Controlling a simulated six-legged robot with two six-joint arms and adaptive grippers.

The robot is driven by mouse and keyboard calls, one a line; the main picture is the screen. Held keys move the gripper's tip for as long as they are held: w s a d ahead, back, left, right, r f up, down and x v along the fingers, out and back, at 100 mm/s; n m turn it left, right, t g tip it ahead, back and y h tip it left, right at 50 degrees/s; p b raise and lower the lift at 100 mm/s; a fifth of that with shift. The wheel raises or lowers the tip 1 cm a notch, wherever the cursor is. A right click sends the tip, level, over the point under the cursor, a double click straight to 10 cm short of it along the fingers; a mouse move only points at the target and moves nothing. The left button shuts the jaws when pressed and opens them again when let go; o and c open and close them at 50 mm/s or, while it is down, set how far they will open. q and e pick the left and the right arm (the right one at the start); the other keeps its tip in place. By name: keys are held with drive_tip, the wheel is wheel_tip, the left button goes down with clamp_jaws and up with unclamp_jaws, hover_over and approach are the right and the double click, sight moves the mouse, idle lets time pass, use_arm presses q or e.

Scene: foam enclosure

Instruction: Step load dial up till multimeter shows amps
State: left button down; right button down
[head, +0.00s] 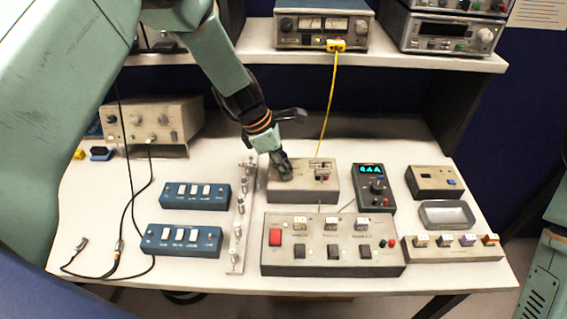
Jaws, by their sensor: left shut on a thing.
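My left gripper (283,166) reaches down from the upper left onto the left part of a beige box (311,191) in the middle of the bench. It is shut on what looks like the load dial, which the fingers mostly hide. The multimeter (375,205) is a dark handheld unit to the right of that box, with a round selector knob and a lit cyan display (371,169). Its digits are too small to read surely. My right gripper is not in view.
In front is a grey switch panel (279,257) with a red rocker. Two blue switch boxes (196,196) (181,240) and a metal strip (237,257) lie left. A yellow cable (329,100) hangs behind. A grey tray (447,226) and connector strip (455,254) lie right.

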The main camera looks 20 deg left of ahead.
use_arm(q)
drive_tip(key=shift+w+r, duration=0.15)
drive_tip(key=c, duration=1.1)
unclamp_jaws()
drive_tip(key=shift+o, duration=0.2)
drive_tip(key=v, duration=1.1)
drive_tip(key=shift+r, duration=0.4)
drive_tip(key=shift+s+a, duration=0.15)
drive_tip(key=shift+s, duration=0.05)
